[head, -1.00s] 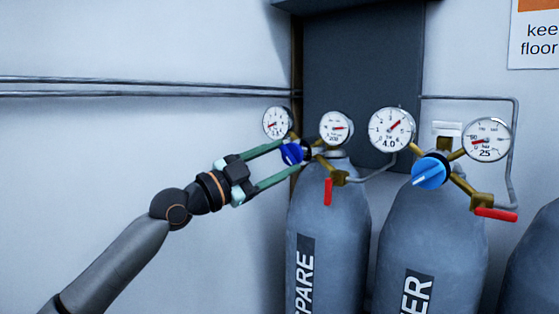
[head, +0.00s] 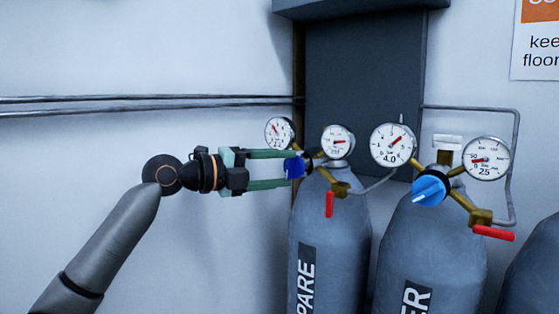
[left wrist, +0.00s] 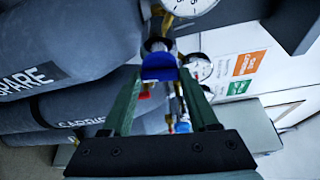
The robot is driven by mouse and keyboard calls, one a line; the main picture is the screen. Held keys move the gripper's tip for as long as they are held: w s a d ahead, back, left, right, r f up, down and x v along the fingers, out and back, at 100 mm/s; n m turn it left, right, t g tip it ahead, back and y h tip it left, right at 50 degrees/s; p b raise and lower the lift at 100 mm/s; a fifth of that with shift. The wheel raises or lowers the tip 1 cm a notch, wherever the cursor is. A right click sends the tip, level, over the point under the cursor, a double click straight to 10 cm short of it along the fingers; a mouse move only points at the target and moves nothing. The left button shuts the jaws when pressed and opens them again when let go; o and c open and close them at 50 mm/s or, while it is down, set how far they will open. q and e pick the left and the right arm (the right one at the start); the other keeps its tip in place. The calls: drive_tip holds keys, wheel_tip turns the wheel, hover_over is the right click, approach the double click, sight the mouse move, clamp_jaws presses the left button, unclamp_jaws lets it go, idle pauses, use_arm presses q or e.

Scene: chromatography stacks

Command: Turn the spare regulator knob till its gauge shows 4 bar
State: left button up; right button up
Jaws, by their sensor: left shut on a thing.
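The spare cylinder (head: 328,225) stands with its label partly cut off at the bottom; it also shows in the left wrist view (left wrist: 60,35). Its dark blue regulator knob (head: 294,168) is between the green fingers of my left gripper (head: 291,168), which is shut on it. In the left wrist view the knob (left wrist: 160,67) sits between the fingertips. The left-hand spare gauge (head: 280,133) is just above the knob; its red needle points to the upper left, but the digits are too small to read. The other spare gauge (head: 338,142) is to its right. My right gripper is out of view.
The neighbouring cylinder (head: 432,240) has a light blue knob (head: 430,188), a gauge marked 4.0 (head: 394,145) and another marked 25 (head: 486,158). Red valve levers hang at the spare cylinder (head: 329,204) and the neighbour (head: 493,233). Pipes (head: 130,103) run along the wall.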

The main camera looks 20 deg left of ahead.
use_arm(q)
drive_tip(key=shift+r+m+y+p, duration=0.2)
drive_tip(key=shift+m+y+p, duration=0.2)
drive_tip(key=shift+m+p, duration=0.5)
drive_tip(key=shift+d+m+g+y+p, duration=0.1)
drive_tip(key=shift+m+g+y+p, duration=0.3)
drive_tip(key=shift+m, duration=0.3)
drive_tip(key=shift+f, duration=0.15)
drive_tip(key=o, duration=1.4)
drive_tip(key=shift+s, duration=0.1)
